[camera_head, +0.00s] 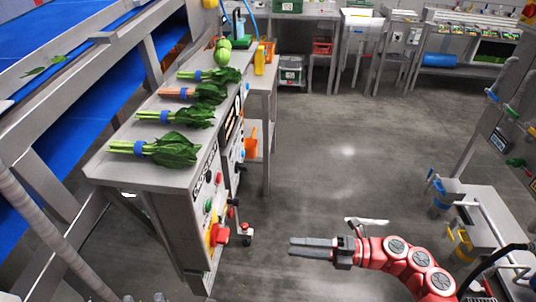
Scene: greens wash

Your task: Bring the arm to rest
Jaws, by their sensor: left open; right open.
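My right arm comes in from the lower right, red with dark round joint caps. Its gripper (292,246) points left over the bare floor, with its grey fingers apart and nothing between them. It is clear of the steel counter (104,170) on the left. My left gripper is not in view.
Red and green controls (219,235) stick out from the counter's front. A steel bench (482,215) stands at right. The middle floor is free.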

